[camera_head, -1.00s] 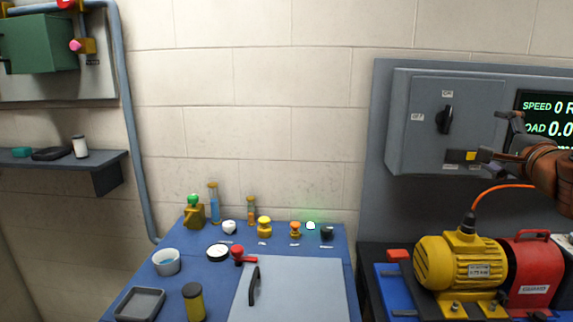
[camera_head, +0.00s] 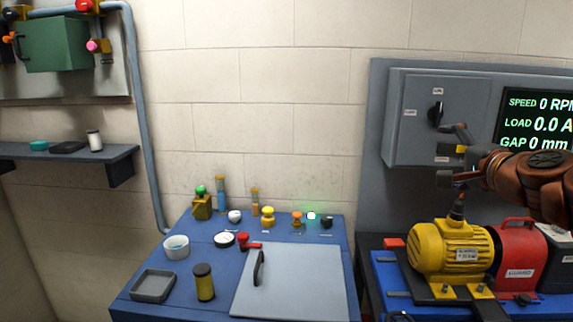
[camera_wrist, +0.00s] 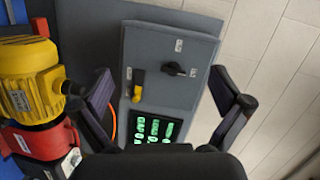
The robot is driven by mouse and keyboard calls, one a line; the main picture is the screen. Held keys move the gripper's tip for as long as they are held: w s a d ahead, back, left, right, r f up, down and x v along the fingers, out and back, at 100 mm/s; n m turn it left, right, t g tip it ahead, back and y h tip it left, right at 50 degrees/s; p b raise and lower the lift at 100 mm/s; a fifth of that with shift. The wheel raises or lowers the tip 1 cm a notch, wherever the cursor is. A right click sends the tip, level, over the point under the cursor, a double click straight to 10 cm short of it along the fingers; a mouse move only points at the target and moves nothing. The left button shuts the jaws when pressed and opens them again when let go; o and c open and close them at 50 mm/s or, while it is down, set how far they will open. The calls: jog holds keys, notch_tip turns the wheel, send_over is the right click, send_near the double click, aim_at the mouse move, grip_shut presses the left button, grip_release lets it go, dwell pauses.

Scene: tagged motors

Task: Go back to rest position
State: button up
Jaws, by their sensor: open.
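My gripper (camera_head: 452,155) is at the right in the head view, in front of the grey switch box (camera_head: 408,118) and above the yellow motor (camera_head: 455,250). In the wrist view my gripper (camera_wrist: 172,95) shows two dark fingers spread wide with nothing between them. The switch box (camera_wrist: 195,62) lies beyond the fingers, with its black rotary knob and a yellow part on its face. No contact with the box can be made out.
A display (camera_head: 535,120) reads speed 0 and load 0.0. A red guard (camera_head: 518,258) adjoins the motor. The blue bench (camera_head: 205,240) holds a grey lid panel (camera_head: 300,285), a white bowl (camera_head: 176,247), a tray (camera_head: 153,286) and several coloured knobs. A shelf (camera_head: 120,155) is at left.

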jog(key=s+a+f+n+g+y, duration=0.2)
jog(key=s+a+f+n+g, duration=0.25)
jog(key=a+f, duration=0.4)
jog(key=s+a+f+n+g+y, duration=0.1)
jog(key=s+a+f+n+g, duration=0.4)
jog(key=a+f, duration=0.4)
jog(key=s+d+f+n+g+h, duration=0.1)
jog(key=s+f+g, duration=0.3)
jog(key=s, duration=0.9)
jog(key=s+d+f+n+g+h, duration=0.2)
jog(key=s+f+n+g+h, duration=0.1)
jog(key=s+f, duration=0.8)
jog(key=s+g+h, duration=0.1)
jog(key=s, duration=0.2)
jog(key=shift+d+n, duration=0.25)
jog(key=shift+n, duration=0.1)
jog(key=shift+g, duration=0.25)
jog(key=shift+c, duration=0.3)
